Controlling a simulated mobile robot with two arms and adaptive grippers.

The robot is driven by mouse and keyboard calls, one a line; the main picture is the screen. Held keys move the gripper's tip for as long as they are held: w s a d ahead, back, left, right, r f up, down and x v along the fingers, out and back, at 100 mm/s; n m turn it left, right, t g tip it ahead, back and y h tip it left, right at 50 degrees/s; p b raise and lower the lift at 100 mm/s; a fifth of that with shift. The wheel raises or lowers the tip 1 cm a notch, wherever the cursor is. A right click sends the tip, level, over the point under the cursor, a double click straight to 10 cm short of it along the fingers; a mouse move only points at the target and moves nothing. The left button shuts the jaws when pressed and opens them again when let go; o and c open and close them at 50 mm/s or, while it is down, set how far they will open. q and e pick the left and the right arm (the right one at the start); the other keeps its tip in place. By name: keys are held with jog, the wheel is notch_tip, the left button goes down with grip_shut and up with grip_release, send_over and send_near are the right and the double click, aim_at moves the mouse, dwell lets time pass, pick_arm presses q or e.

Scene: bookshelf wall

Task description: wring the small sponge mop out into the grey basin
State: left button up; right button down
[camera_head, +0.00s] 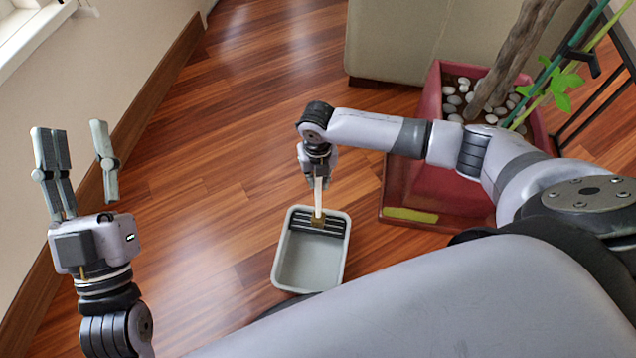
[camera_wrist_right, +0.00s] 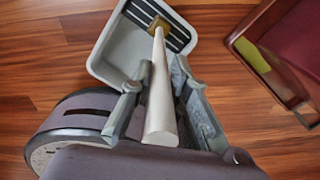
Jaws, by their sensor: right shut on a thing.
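The grey basin (camera_head: 310,268) stands on the wooden floor, with a dark slatted grid across its far end. The small sponge mop (camera_head: 318,198) has a pale handle and a yellow-brown sponge head, which sits over the dark grid; I cannot tell if it presses on it. My right gripper (camera_head: 318,178) is shut on the handle above the basin. In the right wrist view the mop handle (camera_wrist_right: 162,95) runs between the fingers toward the basin (camera_wrist_right: 112,50). My left gripper (camera_head: 78,150) is open and empty, raised at the left, away from the basin.
A red planter (camera_head: 430,180) with white pebbles, a trunk and green leaves stands right of the basin; it also shows in the right wrist view (camera_wrist_right: 300,50). A beige cabinet (camera_head: 400,45) is behind. Wooden floor (camera_head: 225,150) is clear left of the basin, up to the wall.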

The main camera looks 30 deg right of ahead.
pick_arm(q)
jog(key=shift+f, duration=0.1)
jog(key=shift+w+f+g+p, duration=0.2)
jog(key=shift+w+f+g, duration=0.25)
jog(key=shift+f, duration=0.2)
jog(key=shift+w+f+g+p, duration=0.2)
jog(key=shift+w+f+g, duration=0.15)
jog(key=shift+f+g, duration=0.25)
jog(key=shift+s+r+t, duration=0.15)
jog(key=shift+t, duration=0.1)
jog(key=shift+s+r, duration=0.15)
jog(key=shift+r, duration=0.1)
jog(key=shift+r, duration=0.1)
jog(key=shift+s+r+t, duration=0.1)
jog(key=shift+r+t, duration=0.1)
jog(key=shift+t, duration=0.2)
jog(key=shift+s+r+t+b, duration=0.3)
jog(key=shift+s+r+b, duration=0.1)
jog(key=shift+r, duration=0.1)
